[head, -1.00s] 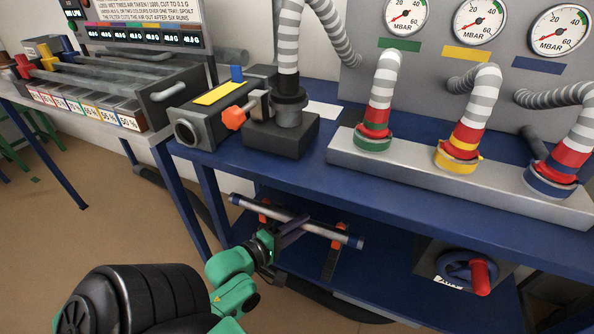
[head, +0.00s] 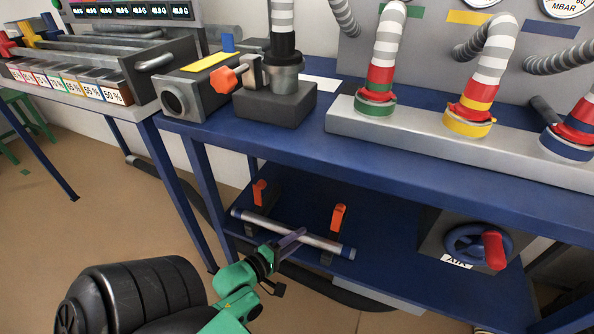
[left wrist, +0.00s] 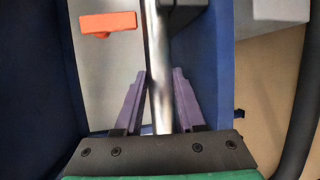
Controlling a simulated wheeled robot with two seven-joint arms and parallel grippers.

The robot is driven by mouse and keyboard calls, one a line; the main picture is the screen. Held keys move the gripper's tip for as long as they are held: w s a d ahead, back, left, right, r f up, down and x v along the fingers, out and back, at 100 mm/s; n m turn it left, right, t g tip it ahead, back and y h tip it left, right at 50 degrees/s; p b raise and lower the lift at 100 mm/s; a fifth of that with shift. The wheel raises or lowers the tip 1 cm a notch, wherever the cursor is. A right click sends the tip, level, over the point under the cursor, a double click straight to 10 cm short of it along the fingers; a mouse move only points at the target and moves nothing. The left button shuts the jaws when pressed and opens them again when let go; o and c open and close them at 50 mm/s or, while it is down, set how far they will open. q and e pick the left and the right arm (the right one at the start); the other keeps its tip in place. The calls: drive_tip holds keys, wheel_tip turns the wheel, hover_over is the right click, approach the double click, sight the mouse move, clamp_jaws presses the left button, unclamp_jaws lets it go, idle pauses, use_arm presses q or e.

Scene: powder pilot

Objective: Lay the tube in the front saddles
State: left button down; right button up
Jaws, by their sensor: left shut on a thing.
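The tube (head: 312,240) is a silver rod with dark blue ends, lying roughly level over the lower shelf. My left gripper (head: 290,240) has purple fingers and is shut on the tube near its middle. In the left wrist view the tube (left wrist: 158,50) runs up between the fingers (left wrist: 160,85). Dark supports, one (head: 327,258) near the tube's right end, show just under the tube. I cannot tell whether the tube touches them. Two orange-topped posts, left (head: 259,192) and right (head: 338,216), stand behind the tube. My right gripper is not in view.
The blue bench top (head: 300,140) overhangs the lower shelf (head: 385,262). An air valve (head: 478,245) with a red handle is right of the tube. A bench leg (head: 205,185) is to the left. The floor in front of the left bench is clear.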

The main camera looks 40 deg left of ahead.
use_arm(q)
drive_tip(key=c, duration=0.5)
unclamp_jaws()
drive_tip(key=shift+s+r, duration=0.2)
drive_tip(key=shift+s, duration=0.05)
drive_tip(key=s+r+p, duration=0.2)
drive_tip(key=s+p, duration=0.1)
drive_tip(key=s, duration=0.8)
drive_tip(key=s+d+f+m+g, duration=0.1)
drive_tip(key=d+f+m+g, duration=0.3)
drive_tip(key=f+m+g, duration=0.3)
drive_tip(key=d+f+m+g, duration=0.5)
drive_tip(key=f+m+g, duration=0.2)
drive_tip(key=f+m, duration=0.6)
drive_tip(key=shift+s+f+g+y, duration=0.3)
drive_tip(key=shift+s+f+y, duration=0.1)
drive_tip(key=shift+f, duration=0.45)
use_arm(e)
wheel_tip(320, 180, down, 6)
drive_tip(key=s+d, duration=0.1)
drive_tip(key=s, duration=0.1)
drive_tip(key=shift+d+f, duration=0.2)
